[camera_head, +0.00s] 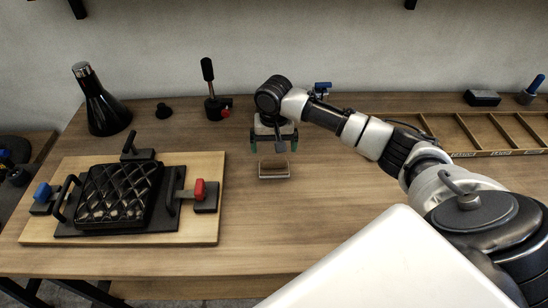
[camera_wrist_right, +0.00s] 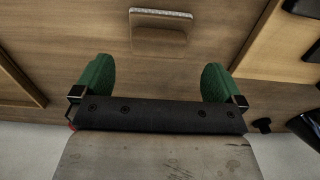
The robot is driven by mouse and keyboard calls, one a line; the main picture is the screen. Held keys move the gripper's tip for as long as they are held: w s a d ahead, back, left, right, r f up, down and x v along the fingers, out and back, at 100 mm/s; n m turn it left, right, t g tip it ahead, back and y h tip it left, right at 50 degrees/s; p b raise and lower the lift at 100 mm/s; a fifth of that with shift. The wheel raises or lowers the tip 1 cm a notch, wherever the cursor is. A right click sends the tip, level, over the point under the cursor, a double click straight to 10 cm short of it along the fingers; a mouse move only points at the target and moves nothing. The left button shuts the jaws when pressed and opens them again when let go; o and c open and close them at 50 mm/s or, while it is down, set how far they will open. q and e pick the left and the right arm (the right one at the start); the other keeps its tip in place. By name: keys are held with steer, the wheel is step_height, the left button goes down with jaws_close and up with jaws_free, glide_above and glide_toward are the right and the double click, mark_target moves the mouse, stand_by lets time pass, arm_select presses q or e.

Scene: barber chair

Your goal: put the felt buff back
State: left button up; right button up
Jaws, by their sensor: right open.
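A small wooden block with a pale grey edge, which looks like the felt buff (camera_head: 274,169), lies on the tabletop near the middle. It also shows in the right wrist view (camera_wrist_right: 160,35), at the top centre. My right gripper (camera_head: 274,143) is open and empty, just behind and above the block in the head view. In the right wrist view its green fingertips (camera_wrist_right: 155,78) are spread wide, with the block beyond them and apart from them. My left gripper is not in view.
A wooden compartment tray (camera_head: 456,152) with labels along its front edge is at the right. A quilted black pad (camera_head: 118,195) is clamped on a light board at the left. A dark flask (camera_head: 103,108) and a black-handled tool (camera_head: 213,105) stand behind. The front middle of the table is clear.

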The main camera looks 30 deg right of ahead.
mark_target(274, 158)
steer(key=shift+r, duration=2.2)
